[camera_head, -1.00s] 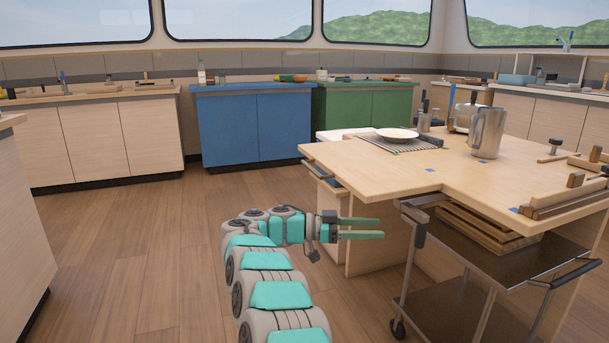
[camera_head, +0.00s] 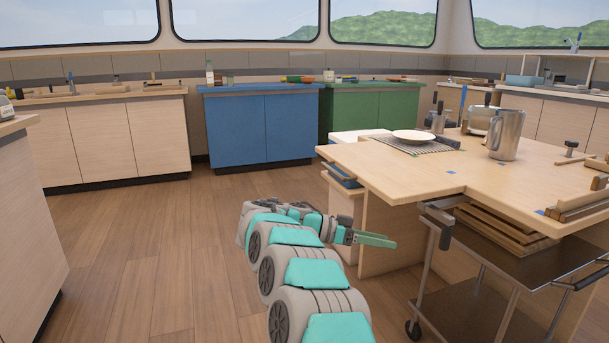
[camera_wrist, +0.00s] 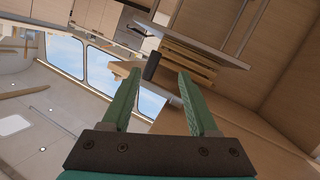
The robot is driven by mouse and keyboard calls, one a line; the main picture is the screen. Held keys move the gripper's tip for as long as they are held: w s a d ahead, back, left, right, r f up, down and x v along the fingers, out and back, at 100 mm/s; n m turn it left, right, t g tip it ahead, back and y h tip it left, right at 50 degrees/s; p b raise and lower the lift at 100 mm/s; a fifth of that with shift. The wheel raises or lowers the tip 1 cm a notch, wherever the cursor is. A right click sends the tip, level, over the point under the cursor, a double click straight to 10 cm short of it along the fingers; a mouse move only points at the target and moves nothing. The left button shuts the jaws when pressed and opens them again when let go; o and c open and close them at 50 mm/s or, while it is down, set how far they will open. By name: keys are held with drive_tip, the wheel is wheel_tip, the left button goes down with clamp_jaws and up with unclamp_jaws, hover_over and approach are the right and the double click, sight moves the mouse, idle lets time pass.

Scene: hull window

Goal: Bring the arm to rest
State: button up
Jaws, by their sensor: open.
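My gripper (camera_head: 376,240) is at the end of my grey and teal arm, low in front of the wooden table, left of the metal trolley. In the head view its two green fingers overlap, pointing right. In the wrist view the fingers (camera_wrist: 158,95) stand apart with nothing between them, so it is open and empty. The arm is folded low above the wooden floor (camera_head: 140,250).
The wooden table (camera_head: 400,180) bears a plate (camera_head: 413,136), a metal pitcher (camera_head: 506,135) and wooden tools. A trolley (camera_head: 490,270) with stacked boards stands at its front. Blue (camera_head: 262,130) and green (camera_head: 370,115) cabinets line the back. Floor at left is clear.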

drive_tip(key=s+a+f+n+g+y+p, duration=0.1)
drive_tip(key=s+n+y, duration=0.6)
drive_tip(key=s, duration=1.6)
drive_tip(key=s+a+f+n+y+p, duration=0.2)
drive_tip(key=s+f+n+y, duration=0.2)
drive_tip(key=s, duration=2)
drive_tip(key=n+y, duration=0.3)
drive_tip(key=y, duration=0.1)
drive_tip(key=shift+a+f+g, duration=0.2)
drive_tip(key=shift+f+g, duration=0.15)
drive_tip(key=shift+g, duration=0.05)
